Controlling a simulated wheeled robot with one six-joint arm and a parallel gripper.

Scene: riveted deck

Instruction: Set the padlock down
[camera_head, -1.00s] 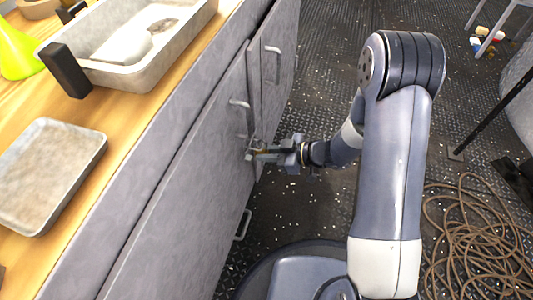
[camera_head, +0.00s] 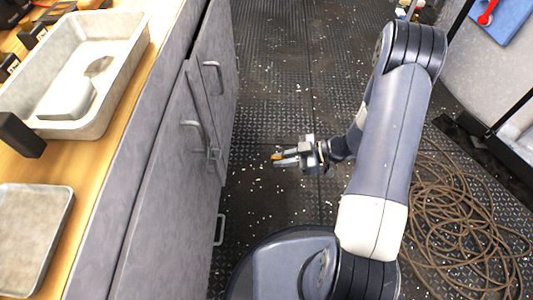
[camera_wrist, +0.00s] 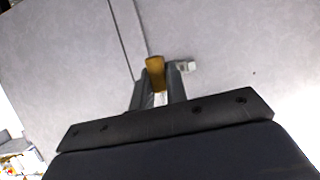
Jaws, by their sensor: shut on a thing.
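The padlock (camera_wrist: 155,72) is a small brass-yellow piece between the two fingers of my gripper (camera_wrist: 157,92) in the wrist view. In the head view my gripper (camera_head: 285,157) is shut on it, and the padlock (camera_head: 276,157) shows as a yellow spot at the fingertips. My gripper is held above the dark deck, to the right of the grey cabinet and apart from it. The padlock's shackle cannot be made out.
The grey cabinet (camera_head: 165,215) has doors with handles and a hasp (camera_head: 212,154). Its wooden top (camera_head: 110,155) carries a deep tray (camera_head: 137,52) and a shallow tray (camera_head: 62,215). Coiled rope (camera_head: 450,215) lies at right. Debris-strewn deck (camera_head: 275,80) lies ahead.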

